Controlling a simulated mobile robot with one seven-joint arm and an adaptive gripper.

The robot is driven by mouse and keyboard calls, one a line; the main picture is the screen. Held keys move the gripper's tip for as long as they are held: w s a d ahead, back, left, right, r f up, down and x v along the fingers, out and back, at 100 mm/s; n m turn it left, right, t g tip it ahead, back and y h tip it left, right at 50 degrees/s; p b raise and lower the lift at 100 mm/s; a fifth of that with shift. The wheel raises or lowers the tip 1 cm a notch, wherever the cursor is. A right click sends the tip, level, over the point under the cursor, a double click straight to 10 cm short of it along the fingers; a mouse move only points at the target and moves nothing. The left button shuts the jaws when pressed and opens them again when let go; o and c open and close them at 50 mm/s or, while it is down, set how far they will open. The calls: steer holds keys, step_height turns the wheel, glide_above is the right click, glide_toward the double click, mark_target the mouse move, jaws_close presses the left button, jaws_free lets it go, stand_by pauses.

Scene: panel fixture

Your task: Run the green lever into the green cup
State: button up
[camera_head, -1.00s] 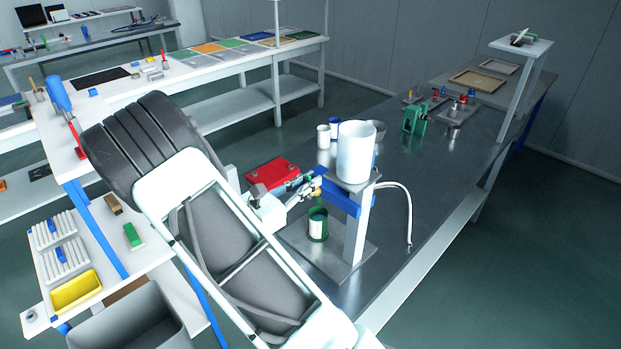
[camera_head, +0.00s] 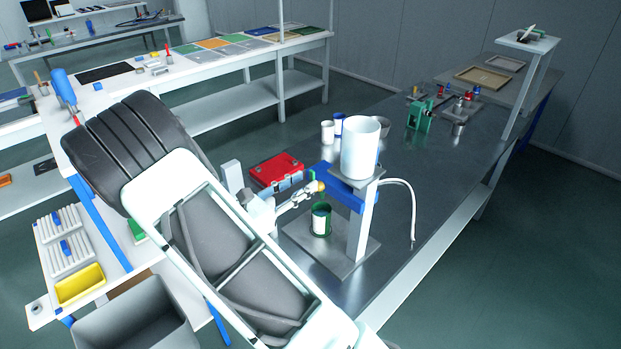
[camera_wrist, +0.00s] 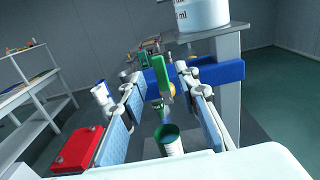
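The green lever (camera_wrist: 161,76) stands tilted between my gripper's fingers in the wrist view, under the white tank (camera_head: 361,147). My gripper (camera_wrist: 155,98) is open, with a blue pad on each finger and gaps beside the lever. In the head view, my gripper (camera_head: 318,188) is at the left of the blue bracket (camera_head: 343,188), and the lever is hard to make out there. The green cup (camera_head: 320,220) stands upright on the stand's base plate, below the bracket. Its open top (camera_wrist: 168,134) shows below the lever in the wrist view. I cannot tell whether anything is in it.
A red case (camera_head: 276,168) lies left of the stand. The stand's grey post (camera_head: 360,230) is right of the cup, and a white hose (camera_head: 409,195) hangs further right. White and blue cups (camera_head: 328,133) stand behind. The bench's right front is clear.

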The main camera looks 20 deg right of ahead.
steer(key=v, duration=0.8)
steer(key=shift+r, duration=0.1)
